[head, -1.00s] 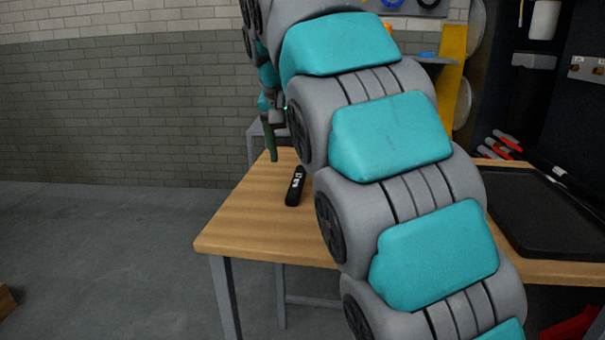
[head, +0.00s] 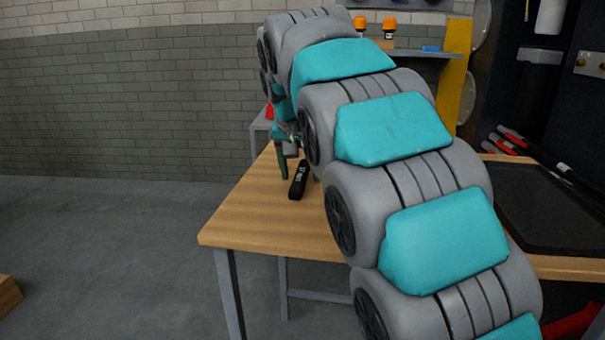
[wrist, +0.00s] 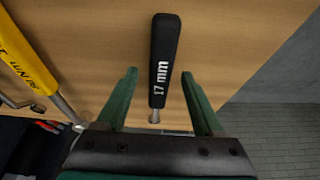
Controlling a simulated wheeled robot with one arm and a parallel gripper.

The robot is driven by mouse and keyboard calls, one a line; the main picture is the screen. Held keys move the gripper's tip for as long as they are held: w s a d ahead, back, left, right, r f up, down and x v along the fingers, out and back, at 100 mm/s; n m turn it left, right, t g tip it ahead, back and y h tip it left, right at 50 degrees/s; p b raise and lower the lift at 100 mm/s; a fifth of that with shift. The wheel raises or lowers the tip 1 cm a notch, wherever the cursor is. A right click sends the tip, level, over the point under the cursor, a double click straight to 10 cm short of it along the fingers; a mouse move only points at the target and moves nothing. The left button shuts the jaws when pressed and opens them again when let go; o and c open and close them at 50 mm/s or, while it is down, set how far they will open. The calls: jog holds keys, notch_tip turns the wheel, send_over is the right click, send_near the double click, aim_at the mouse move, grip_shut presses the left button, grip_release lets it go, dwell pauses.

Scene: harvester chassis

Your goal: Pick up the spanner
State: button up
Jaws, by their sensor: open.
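The spanner (wrist: 162,58) has a black handle marked "17 mm" and lies on the wooden table. Its metal shaft shows below the handle in the wrist view and runs out of sight behind my gripper's dark body. My gripper (wrist: 157,75) is open, with one green finger on each side of the spanner's lower handle as seen from the wrist. Neither finger appears to touch it. In the head view the black handle (head: 299,180) lies near the table's left part, and one green finger (head: 282,160) shows just left of it. My arm hides much of the table there.
The wooden table (head: 250,220) is clear to the left of the spanner. A yellow-handled tool (wrist: 25,55) lies left in the wrist view. A black tray (head: 545,205) and red-handled tools (head: 505,140) are at the right. A shelf stands behind my arm.

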grip_shut()
dwell(0.4)
dwell(0.9)
